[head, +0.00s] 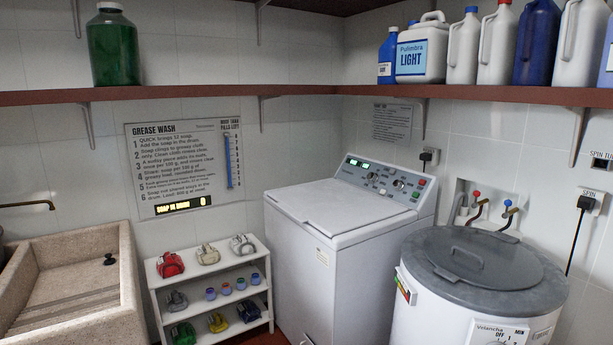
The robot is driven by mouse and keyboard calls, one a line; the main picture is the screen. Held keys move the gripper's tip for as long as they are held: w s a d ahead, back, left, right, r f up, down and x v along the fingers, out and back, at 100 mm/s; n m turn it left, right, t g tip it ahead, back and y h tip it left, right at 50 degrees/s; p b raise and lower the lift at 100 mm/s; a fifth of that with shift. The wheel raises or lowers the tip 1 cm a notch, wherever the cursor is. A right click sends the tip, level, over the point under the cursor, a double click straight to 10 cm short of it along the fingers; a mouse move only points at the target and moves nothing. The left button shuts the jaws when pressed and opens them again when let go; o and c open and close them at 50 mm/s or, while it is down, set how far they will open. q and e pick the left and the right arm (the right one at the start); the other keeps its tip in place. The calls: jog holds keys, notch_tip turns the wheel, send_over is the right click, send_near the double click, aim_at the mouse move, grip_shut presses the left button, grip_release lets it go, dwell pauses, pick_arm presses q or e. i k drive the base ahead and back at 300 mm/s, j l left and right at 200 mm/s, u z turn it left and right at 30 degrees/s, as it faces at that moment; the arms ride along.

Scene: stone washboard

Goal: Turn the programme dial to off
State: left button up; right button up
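A white top-loading washing machine (330,225) stands in the corner with its lid closed. Its sloped control panel (381,181) at the back has green lit displays, round dials and small red and green buttons. One round dial (398,183) shows on the right half of the panel; its setting is too small to read. A round white tub machine (425,305) stands at the right with a grey lid. A panel marked "OFF" and "1" (497,334) on its front is cut by the lower edge. I cannot tell which machine's dial is the programme dial. Neither gripper is in view.
A stone sink (128,270) is at the left. A low white shelf (210,258) with small coloured items stands between it and the washing machine. A brown wall shelf (300,91) holds bottles above. Taps (478,208) and a plugged cord (577,235) are on the right wall.

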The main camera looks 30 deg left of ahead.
aim_at(373, 178)
jog(key=u, duration=0.5)
jog(key=i+j+z, duration=0.1)
jog(key=z, duration=0.4)
jog(key=j+z, duration=0.15)
jog(key=z, duration=0.35)
jog(key=j+z, duration=0.2)
jog(key=z, duration=0.3)
jog(key=j+z, duration=0.25)
jog(key=j, duration=0.2)
jog(key=j+z, duration=0.25)
jog(key=j, duration=0.2)
jog(key=k+j, duration=0.1)
jog(key=j, duration=0.35)
jog(key=k+j+z, duration=0.1)
jog(key=j, duration=0.3)
